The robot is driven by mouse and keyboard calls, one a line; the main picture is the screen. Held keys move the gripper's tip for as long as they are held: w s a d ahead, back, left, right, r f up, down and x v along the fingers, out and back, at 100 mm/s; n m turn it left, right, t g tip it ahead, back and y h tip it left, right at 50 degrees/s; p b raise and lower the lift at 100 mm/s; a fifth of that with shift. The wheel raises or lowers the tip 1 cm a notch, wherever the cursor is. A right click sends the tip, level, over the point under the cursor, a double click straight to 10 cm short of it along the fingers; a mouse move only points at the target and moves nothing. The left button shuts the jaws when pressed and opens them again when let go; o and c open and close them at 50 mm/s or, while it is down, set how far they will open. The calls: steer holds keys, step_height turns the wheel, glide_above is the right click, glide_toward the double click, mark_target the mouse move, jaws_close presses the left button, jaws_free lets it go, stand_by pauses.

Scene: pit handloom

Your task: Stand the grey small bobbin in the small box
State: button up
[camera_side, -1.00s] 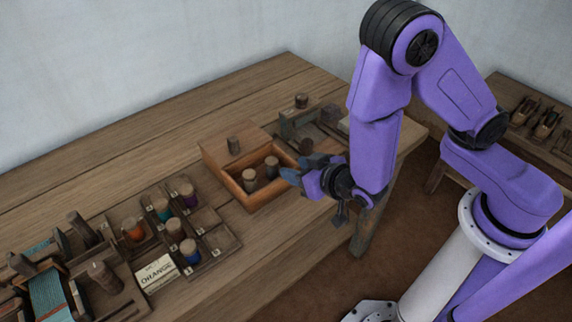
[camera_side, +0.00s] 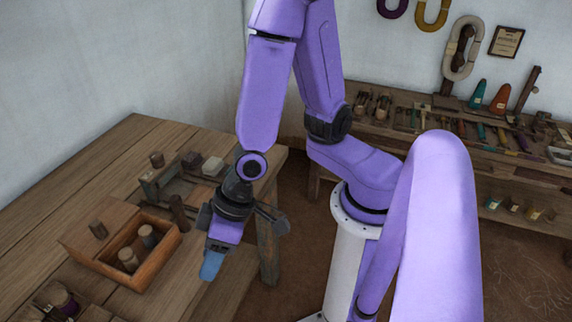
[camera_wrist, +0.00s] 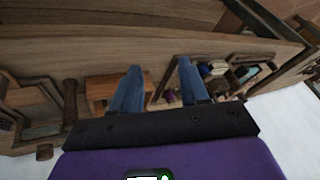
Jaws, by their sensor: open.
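The small box (camera_side: 160,268) is an open wooden box at the left of the side view. Two greyish-brown bobbins, a nearer one (camera_side: 128,260) and a farther one (camera_side: 147,237), stand upright inside it. I cannot tell for sure which is the grey small bobbin. My gripper (camera_side: 211,266) points down, right of the box and apart from it, near the table's edge. In the wrist view its blue fingers (camera_wrist: 158,70) are spread and empty, with orange-brown wood, probably the box (camera_wrist: 100,88), beyond the left finger.
A dark upright post (camera_side: 179,212) stands between the box and my gripper. Behind are a wooden rack (camera_side: 165,180), another bobbin (camera_side: 157,160) and a pale block (camera_side: 212,167). A purple bobbin (camera_side: 64,300) is at lower left. The table's back left is clear.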

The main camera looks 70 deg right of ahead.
steer(key=s+d+r+n+g+h, duration=0.1)
steer(key=s+d+r+n, duration=0.3)
steer(key=d, duration=0.4)
steer(key=s+d+r+n+g+h, duration=0.2)
steer(key=d+r, duration=0.4)
steer(key=d, duration=0.3)
steer(key=shift+s+n+h, duration=0.7)
steer(key=shift+s+n, duration=0.15)
steer(key=shift+n, duration=0.05)
